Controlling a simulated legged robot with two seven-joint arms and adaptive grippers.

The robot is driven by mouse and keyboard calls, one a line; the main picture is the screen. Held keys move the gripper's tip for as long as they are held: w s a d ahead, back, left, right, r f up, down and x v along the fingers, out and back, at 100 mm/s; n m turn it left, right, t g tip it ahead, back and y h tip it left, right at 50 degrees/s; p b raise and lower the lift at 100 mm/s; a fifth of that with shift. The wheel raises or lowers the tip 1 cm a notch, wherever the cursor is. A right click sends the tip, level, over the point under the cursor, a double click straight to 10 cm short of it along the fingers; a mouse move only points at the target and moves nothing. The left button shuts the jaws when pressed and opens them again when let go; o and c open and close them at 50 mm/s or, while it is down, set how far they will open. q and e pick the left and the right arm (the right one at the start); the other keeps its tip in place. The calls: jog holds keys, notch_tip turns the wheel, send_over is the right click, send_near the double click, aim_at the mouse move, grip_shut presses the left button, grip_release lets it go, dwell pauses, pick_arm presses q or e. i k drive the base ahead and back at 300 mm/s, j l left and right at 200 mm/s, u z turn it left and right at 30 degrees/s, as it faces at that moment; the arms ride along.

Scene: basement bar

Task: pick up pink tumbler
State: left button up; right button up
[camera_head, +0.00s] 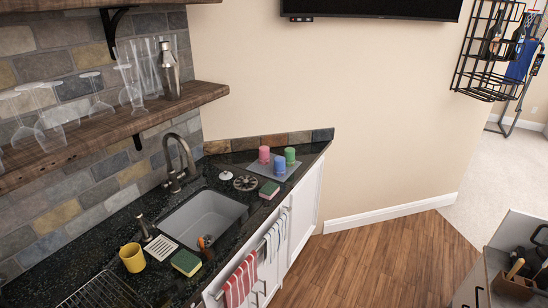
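The pink tumbler (264,154) stands upright on a grey mat (262,170) at the far end of the dark counter, near the low tile edging. A blue tumbler (279,166) and a green tumbler (290,155) stand on the same mat to its right, the blue one nearer to me. All three are small in the picture. Neither of my grippers shows in the head view.
A sink (243,211) with a faucet (188,152) is set in the counter. A shelf (100,128) with glasses overhangs the left side. Wooden floor (385,260) to the right is clear.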

aim_at(265, 159)
jog(key=i+l+u, duration=0.2)
jog(key=u, duration=0.3)
jog(key=i+l+u, duration=0.25)
jog(key=u, duration=0.25)
jog(key=i+l+u, duration=0.1)
jog(key=l, duration=0.3)
jog(key=i+l, duration=0.2)
jog(key=l, duration=0.25)
jog(key=i+l+u, duration=0.15)
jog(key=l, duration=0.3)
jog(key=i+l+u, duration=0.1)
jog(key=l, duration=0.35)
jog(key=i+l, duration=0.15)
jog(key=l, duration=0.3)
jog(key=i+l+u, duration=0.15)
jog(key=l, duration=0.3)
